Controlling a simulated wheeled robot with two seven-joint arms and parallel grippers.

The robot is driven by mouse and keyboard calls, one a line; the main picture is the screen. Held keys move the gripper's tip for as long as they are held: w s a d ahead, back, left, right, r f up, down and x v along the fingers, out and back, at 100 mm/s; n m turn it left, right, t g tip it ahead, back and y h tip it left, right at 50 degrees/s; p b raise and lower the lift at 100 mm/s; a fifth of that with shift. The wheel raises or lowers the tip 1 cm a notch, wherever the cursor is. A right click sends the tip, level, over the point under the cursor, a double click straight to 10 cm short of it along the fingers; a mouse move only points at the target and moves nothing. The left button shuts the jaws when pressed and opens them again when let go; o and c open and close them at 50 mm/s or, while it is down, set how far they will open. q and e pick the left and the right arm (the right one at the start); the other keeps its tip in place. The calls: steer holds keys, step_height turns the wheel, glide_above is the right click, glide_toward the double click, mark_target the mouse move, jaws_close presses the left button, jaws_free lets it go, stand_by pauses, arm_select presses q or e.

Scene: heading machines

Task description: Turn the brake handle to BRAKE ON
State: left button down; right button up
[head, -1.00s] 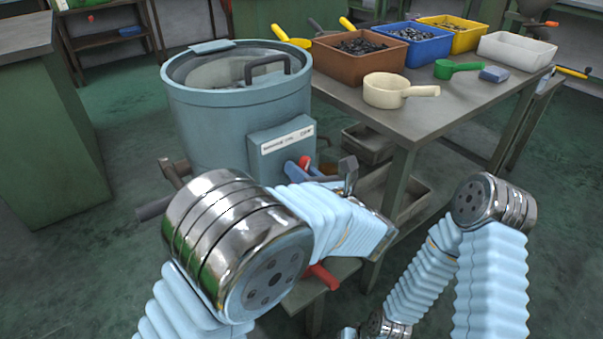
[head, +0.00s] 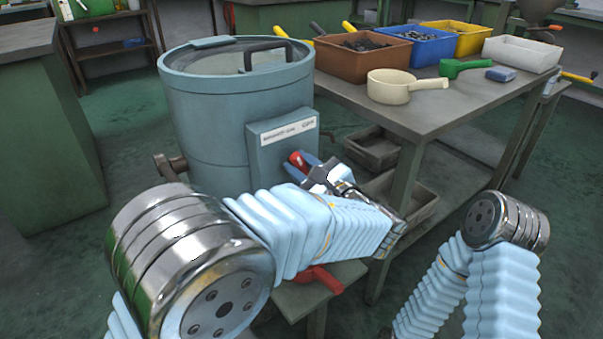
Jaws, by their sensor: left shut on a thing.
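A teal round tub machine (head: 205,125) with a dark handle on its lid stands left of centre. A box with a white label (head: 290,131) is on its front; the label is too small to read surely. The gripper and forearm hide the handle's lower part and pivot. My right arm comes in at the lower right; its gripper is out of view.
A second red lever (head: 320,279) sticks out below my left forearm. A grey table (head: 440,110) on the right holds brown, blue, yellow and white bins, a cream scoop (head: 405,86) and a green scoop. A green cabinet (head: 45,130) stands left. Open floor lies between.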

arm_select(q)
steer(key=shift+f+n+b, duration=0.15)
steer(key=shift+n+b, duration=0.2)
steer(key=shift+n, duration=0.15)
steer(key=c, duration=1)
jaws_free()
steer(key=shift+o, duration=0.2)
steer(key=v, duration=1.4)
steer(key=shift+a, duration=0.1)
